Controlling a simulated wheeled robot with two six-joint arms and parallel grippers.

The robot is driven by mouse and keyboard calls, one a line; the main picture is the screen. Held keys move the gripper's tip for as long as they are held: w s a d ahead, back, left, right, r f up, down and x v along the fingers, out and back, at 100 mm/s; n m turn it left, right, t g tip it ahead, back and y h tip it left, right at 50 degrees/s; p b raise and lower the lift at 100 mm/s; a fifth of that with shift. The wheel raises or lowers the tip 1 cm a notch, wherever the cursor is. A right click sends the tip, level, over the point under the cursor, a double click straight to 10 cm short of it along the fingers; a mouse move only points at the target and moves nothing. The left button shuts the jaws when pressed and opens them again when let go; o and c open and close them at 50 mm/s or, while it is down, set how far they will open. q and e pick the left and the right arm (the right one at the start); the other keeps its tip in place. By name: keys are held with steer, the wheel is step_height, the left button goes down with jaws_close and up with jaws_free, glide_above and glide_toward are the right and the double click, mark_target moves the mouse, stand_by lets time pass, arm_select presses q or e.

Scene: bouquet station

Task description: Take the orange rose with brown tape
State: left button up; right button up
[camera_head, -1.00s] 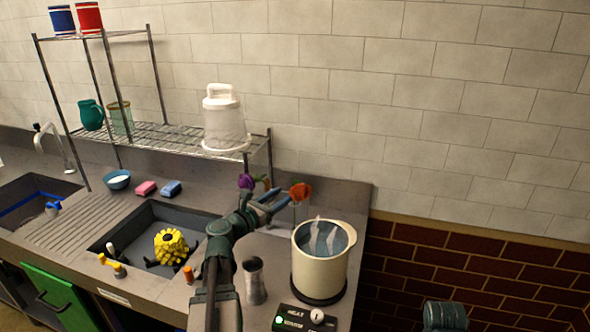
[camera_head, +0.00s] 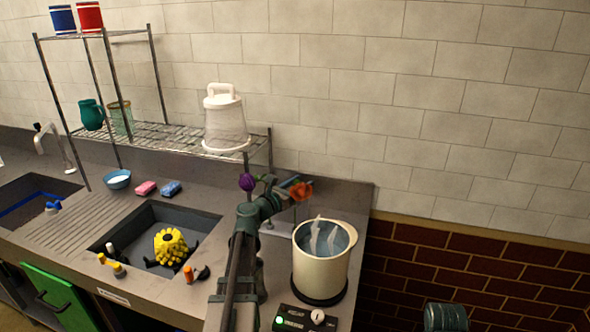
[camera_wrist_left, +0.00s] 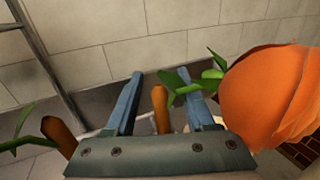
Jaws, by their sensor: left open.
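The orange rose (camera_head: 302,192) stands at the back of the counter, left of the cream pot. In the left wrist view, its large orange bloom (camera_wrist_left: 272,95) is close on the right, with green leaves beside it. My left gripper (camera_head: 291,188) is at the rose, partly covering it. In the wrist view the left gripper (camera_wrist_left: 165,97) is open, with a brown-taped stem (camera_wrist_left: 160,108) showing between its blue fingers. A second brown stem (camera_wrist_left: 58,136) with green leaves is left of the fingers. A purple flower (camera_head: 247,182) stands left of the rose.
A cream pot (camera_head: 320,271) of water stands right of my left arm. The sink (camera_head: 135,225) holds a yellow object (camera_head: 170,247). A wire rack (camera_head: 190,139) carries a clear white-lidded container (camera_head: 225,125) behind. A tiled wall closes the back.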

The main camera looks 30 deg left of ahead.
arm_select(q)
steer(key=shift+w, duration=0.2)
jaws_close()
steer(key=shift+r, duration=0.15)
